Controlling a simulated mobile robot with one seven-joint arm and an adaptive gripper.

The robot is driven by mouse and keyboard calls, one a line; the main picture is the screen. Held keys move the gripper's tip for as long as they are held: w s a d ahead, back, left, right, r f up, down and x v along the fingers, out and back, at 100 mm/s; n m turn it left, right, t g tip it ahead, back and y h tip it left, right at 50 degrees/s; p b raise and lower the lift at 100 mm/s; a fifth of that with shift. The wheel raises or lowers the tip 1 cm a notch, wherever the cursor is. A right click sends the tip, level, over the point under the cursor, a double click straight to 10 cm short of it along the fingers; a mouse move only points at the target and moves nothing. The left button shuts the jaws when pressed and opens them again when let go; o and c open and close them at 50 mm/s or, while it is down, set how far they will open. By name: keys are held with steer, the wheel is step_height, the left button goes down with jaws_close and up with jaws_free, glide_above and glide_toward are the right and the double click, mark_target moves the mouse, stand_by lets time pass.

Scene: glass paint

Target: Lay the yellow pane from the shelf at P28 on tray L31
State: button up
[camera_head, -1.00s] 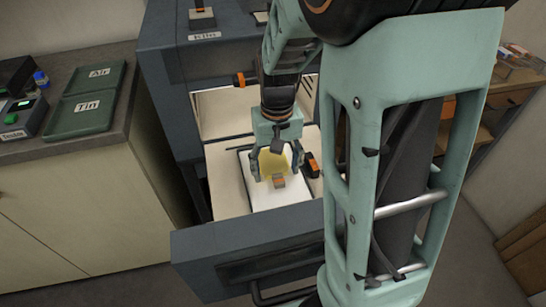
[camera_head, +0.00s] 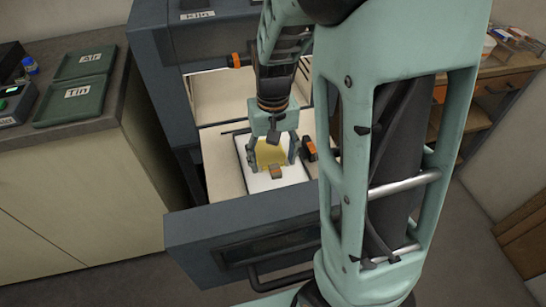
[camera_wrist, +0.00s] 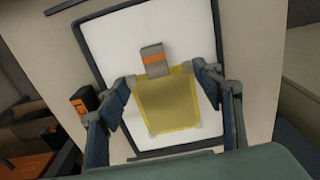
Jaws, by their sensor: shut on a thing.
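The yellow pane (camera_head: 270,153) is a square sheet with pale corners. My gripper (camera_head: 272,160) is shut on it, one finger at each side edge. In the wrist view the pane (camera_wrist: 172,104) lies between the fingers of my gripper (camera_wrist: 168,92), over the white surface of a dark-rimmed tray (camera_wrist: 215,110). The tray (camera_head: 298,177) sits in the open kiln drawer. I cannot tell whether the pane touches the white surface. A grey block with an orange band (camera_head: 276,172) stands at the pane's near edge. No L31 or P28 label is readable.
The kiln's drawer (camera_head: 240,232) is pulled out, with its front wall near me. An orange-and-black piece (camera_head: 309,149) stands right of the tray. Green trays marked Air (camera_head: 85,62) and Tin (camera_head: 70,102) lie on the left counter. Wooden shelving (camera_head: 490,90) stands at the right.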

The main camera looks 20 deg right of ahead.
stand_by(0.4)
steer(key=o, duration=1.2)
steer(key=shift+o, duration=0.2)
steer(key=shift+r+p, duration=2.95)
steer(key=shift+r, duration=0.55)
